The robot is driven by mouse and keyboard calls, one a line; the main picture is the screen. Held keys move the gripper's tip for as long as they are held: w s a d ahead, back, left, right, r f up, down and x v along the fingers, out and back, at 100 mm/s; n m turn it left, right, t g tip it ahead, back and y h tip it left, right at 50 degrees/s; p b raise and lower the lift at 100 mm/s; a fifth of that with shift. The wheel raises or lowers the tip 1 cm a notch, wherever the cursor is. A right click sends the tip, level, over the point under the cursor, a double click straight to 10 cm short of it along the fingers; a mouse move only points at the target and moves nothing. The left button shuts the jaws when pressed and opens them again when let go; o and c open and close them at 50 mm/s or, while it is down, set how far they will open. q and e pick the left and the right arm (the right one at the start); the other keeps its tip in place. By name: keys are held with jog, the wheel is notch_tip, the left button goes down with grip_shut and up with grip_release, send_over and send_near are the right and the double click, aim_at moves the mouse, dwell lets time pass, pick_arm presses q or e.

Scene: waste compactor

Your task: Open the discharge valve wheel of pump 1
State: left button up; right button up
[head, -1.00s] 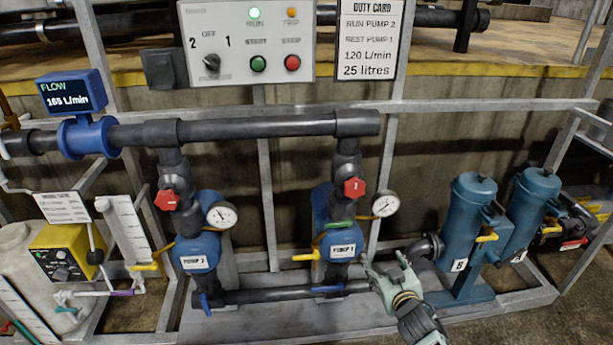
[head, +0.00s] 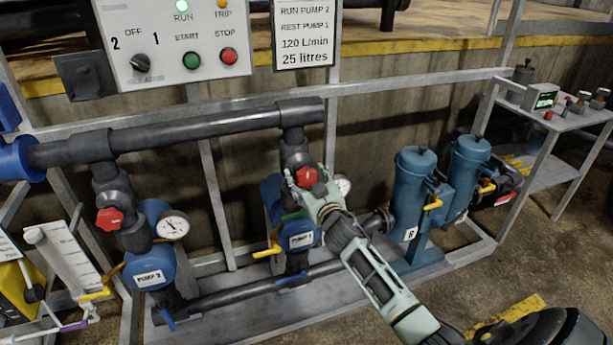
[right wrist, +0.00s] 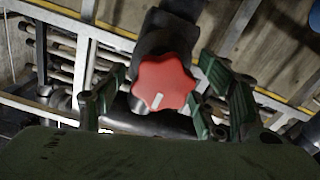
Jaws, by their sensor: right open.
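The red discharge valve wheel of pump 1 (head: 306,176) sits on the dark vertical pipe above the blue pump 1 (head: 301,240). My right gripper (head: 308,184) is at the wheel, in front of it and slightly below. In the right wrist view the lobed red wheel (right wrist: 163,82) lies between the two green open fingers, with a pale mark near its lower edge. I cannot tell whether the fingers touch it. The gripper partly hides the pressure gauge of pump 1 (head: 343,185). My left gripper is not in view.
Pump 2 (head: 150,268) with its own red wheel (head: 110,219) and gauge (head: 173,227) stands to the left. Blue filter housings (head: 410,195) stand to the right of my arm. The control panel (head: 185,45) is above the horizontal pipe (head: 200,132).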

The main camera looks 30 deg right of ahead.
jog(key=shift+w, duration=0.15)
jog(key=c, duration=1.1)
jog(key=shift+n, duration=0.3)
